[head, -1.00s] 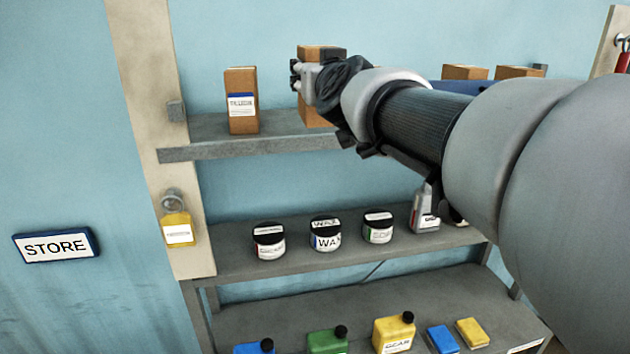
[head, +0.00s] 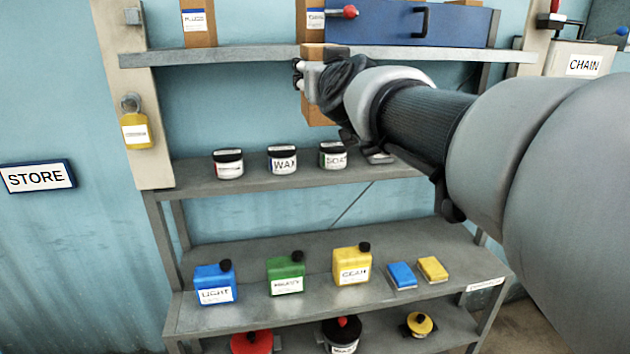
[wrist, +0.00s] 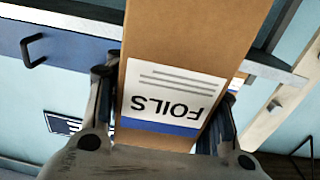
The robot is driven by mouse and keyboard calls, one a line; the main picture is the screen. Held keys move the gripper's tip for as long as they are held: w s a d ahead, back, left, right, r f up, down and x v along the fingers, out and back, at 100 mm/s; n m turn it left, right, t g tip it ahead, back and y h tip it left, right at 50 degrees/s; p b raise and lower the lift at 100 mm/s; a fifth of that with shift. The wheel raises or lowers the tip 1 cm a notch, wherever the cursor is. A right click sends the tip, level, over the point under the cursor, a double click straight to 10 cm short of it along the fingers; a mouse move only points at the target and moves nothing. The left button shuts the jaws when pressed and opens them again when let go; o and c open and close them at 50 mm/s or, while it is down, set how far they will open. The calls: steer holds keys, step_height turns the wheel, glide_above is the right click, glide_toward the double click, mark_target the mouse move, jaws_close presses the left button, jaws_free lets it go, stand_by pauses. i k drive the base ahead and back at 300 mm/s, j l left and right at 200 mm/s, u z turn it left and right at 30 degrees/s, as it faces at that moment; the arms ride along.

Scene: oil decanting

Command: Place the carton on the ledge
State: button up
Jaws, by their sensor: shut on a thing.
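My gripper (head: 299,75) is shut on a tall brown carton (head: 318,112), holding it upright in the air by its middle. In the wrist view the carton (wrist: 190,40) fills the centre between the fingers (wrist: 165,110); its white and blue label reads FOILS, upside down. In the head view the gripper and arm hide part of it. The grey upper shelf (head: 230,56) has its front edge at about the height of the carton's top in the picture. I cannot tell the gap between them. No part in view is marked as the ledge.
On the upper shelf stand two brown cartons (head: 198,30) (head: 311,28) and a blue drawer box (head: 460,24) with a handle. The middle shelf (head: 190,180) holds several jars. Its left end is bare. Several coloured cans stand on the shelf below.

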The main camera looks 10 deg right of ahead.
mark_target(478, 264)
steer(key=l, duration=0.65)
steer(key=k+l, duration=0.15)
steer(key=l, duration=1.1)
steer(key=k+l, duration=0.15)
steer(key=l, duration=0.45)
steer(key=i+l, duration=0.4)
steer(key=l, duration=0.2)
